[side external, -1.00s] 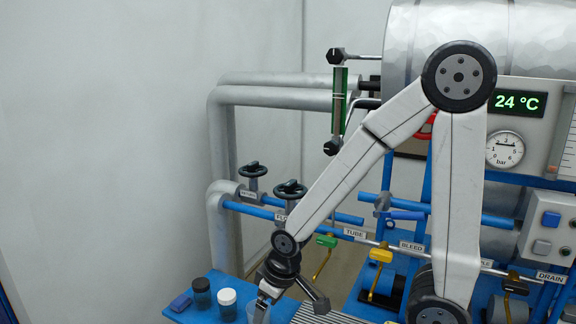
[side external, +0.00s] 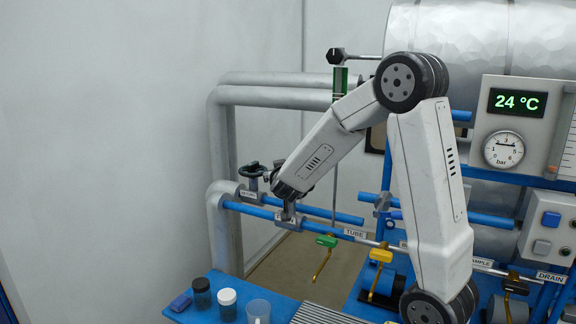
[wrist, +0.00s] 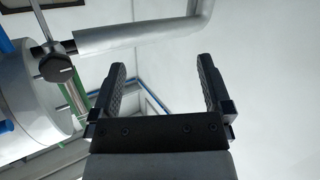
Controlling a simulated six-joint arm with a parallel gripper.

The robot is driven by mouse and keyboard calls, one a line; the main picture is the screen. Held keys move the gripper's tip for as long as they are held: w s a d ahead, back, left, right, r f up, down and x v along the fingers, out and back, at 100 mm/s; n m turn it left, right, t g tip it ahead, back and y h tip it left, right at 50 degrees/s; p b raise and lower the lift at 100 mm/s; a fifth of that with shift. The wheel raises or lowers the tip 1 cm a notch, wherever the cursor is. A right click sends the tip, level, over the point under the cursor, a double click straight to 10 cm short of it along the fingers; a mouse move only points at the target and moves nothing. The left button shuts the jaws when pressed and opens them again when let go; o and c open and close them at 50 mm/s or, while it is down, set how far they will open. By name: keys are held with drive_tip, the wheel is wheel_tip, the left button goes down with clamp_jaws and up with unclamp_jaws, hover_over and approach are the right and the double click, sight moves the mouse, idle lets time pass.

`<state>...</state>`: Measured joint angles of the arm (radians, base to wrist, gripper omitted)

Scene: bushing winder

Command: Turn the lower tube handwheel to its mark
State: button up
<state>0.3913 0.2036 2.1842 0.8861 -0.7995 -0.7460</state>
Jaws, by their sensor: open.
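In the side external view the upright green sight tube (side external: 341,80) has a black knob (side external: 336,55) at its top. Its lower end and lower knob are hidden behind my forearm. In the wrist view a black hexagonal knob (wrist: 58,68) stands at one end of a green tube (wrist: 75,98), left of my gripper. I cannot tell which end of the tube this is. My gripper (wrist: 162,65) is open, with nothing between its fingers, and apart from the knob.
A black handwheel (side external: 252,169) stands on the blue pipe at left; a second one is hidden behind my wrist. Silver pipes (side external: 270,92) run behind. Jars and a cup (side external: 258,310) stand on the blue bench.

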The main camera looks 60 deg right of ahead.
drive_tip(key=s+d+r+m+g+h, duration=0.4)
drive_tip(key=s+d+m+g, duration=0.1)
drive_tip(key=s+d+g, duration=0.3)
drive_tip(key=shift+s+d+r+m+g+h, duration=0.15)
drive_tip(key=shift+s+d+m+g+h, duration=0.2)
drive_tip(key=shift+d, duration=0.2)
drive_tip(key=shift+d, duration=0.1)
drive_tip(key=d, duration=0.7)
drive_tip(key=shift+d, duration=0.3)
drive_tip(key=c, duration=1.3)
drive_tip(key=shift+o, duration=0.2)
